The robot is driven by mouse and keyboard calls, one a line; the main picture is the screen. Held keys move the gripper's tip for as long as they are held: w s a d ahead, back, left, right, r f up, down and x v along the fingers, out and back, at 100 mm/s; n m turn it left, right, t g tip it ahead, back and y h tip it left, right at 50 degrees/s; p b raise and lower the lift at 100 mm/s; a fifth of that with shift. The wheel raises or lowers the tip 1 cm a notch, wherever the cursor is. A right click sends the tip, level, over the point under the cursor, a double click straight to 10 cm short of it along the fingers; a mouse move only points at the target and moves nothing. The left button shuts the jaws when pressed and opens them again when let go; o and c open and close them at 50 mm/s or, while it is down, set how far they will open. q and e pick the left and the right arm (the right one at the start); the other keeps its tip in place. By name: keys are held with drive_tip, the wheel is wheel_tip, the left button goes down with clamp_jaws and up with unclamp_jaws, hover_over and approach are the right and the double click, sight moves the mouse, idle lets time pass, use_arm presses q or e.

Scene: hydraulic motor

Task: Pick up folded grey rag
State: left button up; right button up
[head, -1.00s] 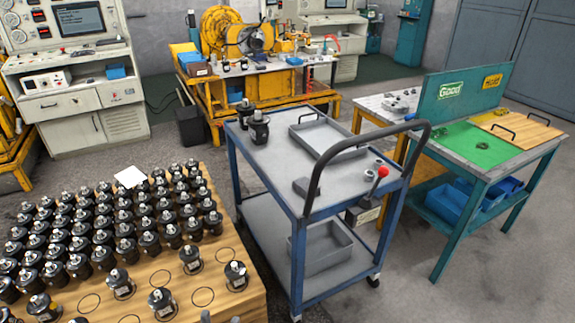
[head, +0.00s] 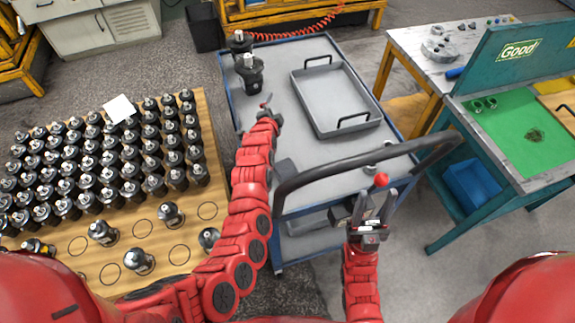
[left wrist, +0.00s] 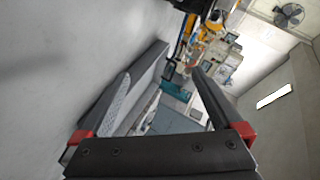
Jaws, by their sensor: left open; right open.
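A small dark grey folded piece (head: 285,170), which looks like the folded grey rag, lies on the top of the blue and grey cart (head: 330,150), near its handle end. My left forearm partly covers it in the head view. My left gripper (head: 265,106) is open and empty over the cart's left part, beyond the rag and near the black motors. Its spread fingers show in the left wrist view (left wrist: 165,95), with nothing between them; I cannot make out the rag there. My right gripper (head: 373,208) is open and empty by the cart's handle and the red knob.
A grey tray (head: 335,98) takes up the cart's right side. Two black motors (head: 250,75) stand at its far left corner. The black handle (head: 350,165) arches over the near end. A wooden table (head: 200,120) with many motors is left; a green-topped bench (head: 510,135) is right.

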use_arm(q)
drive_tip(key=s+d+r+m+g+h+p, duration=0.1)
drive_tip(key=s+d+r+m+g, duration=0.1)
drive_tip(key=d+m+g, duration=0.25)
wheel_tip(320, 180, up, 6)
drive_tip(key=m+g+y+p, duration=0.35)
drive_tip(key=m+g, duration=0.55)
drive_tip(key=m, duration=0.3)
hover_over(287, 171)
drive_tip(key=shift+h, duration=0.35)
drive_tip(key=f+p, duration=0.2)
drive_tip(key=f, duration=0.4)
drive_tip(key=f+p, duration=0.1)
drive_tip(key=f, duration=0.5)
drive_tip(key=shift+s+d+f+p, duration=0.1)
drive_tip(key=shift+s+p, duration=0.1)
drive_tip(key=shift+p, duration=0.15)
drive_tip(key=shift+w+f, duration=0.15)
drive_tip(key=shift+f, duration=2.1)
drive_tip(key=shift+c, duration=0.2)
drive_tip(key=c, duration=1.1)
